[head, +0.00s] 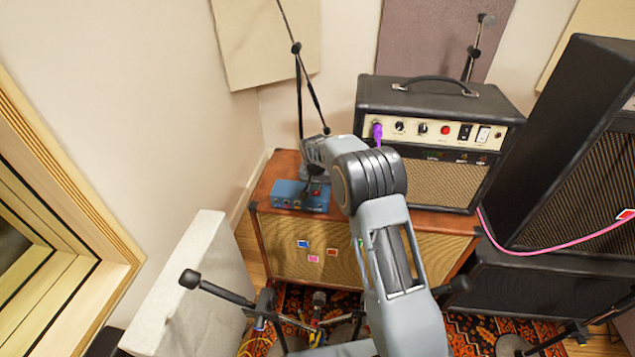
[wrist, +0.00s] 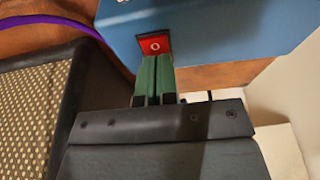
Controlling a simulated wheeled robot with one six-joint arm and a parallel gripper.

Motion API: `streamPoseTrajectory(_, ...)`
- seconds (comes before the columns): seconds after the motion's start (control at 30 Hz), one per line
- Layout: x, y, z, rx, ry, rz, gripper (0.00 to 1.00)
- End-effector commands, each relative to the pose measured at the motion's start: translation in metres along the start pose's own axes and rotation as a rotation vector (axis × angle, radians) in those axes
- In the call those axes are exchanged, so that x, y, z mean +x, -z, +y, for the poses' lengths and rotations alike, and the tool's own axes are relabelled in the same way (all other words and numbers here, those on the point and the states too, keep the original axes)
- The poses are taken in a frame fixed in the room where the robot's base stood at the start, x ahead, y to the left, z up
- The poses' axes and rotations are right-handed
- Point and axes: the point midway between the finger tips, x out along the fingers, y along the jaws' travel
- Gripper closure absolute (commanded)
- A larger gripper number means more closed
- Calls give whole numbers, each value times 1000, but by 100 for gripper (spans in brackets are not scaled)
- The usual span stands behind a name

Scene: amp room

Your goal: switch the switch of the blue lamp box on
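The blue lamp box (head: 290,192) sits on the left part of the brown cabinet top in the head view. In the wrist view the blue box (wrist: 215,35) fills the upper right. Its red rocker switch (wrist: 155,45) shows a white "O" mark. My gripper (wrist: 153,60) is shut, its two green fingers side by side with nothing between them. The fingertips are right at the near edge of the red switch. I cannot tell whether they touch it. In the head view my arm and wrist hide part of the box's right end.
A black amp head (head: 440,100) with a purple plug (head: 377,132) stands right of the box on the brown cabinet (head: 290,240). A thin mic stand (head: 300,95) rises behind. Large black speakers (head: 575,150) stand at right, a pale panel (head: 185,285) at left.

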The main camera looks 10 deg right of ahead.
Motion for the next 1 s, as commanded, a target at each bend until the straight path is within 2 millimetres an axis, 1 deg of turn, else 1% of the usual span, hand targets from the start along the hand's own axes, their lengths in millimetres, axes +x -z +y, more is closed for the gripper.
streamPoseTrajectory(0.03,6,-8,1,-1,-6,-17,100)
streamPoseTrajectory(0.1,5,-9,2,1,-7,-17,100)
streamPoseTrajectory(0.37,5,-8,4,3,-8,-17,100)
streamPoseTrajectory(0.47,2,-8,4,3,-8,-16,100)
streamPoseTrajectory(0.57,-9,-5,4,3,-7,-14,100)
streamPoseTrajectory(0.67,-27,-1,3,3,-5,-9,100)
streamPoseTrajectory(0.77,-50,3,2,4,-2,-5,100)
streamPoseTrajectory(0.83,-59,-1,2,3,-2,-4,100)
streamPoseTrajectory(1.0,-93,-4,0,2,-1,-2,100)
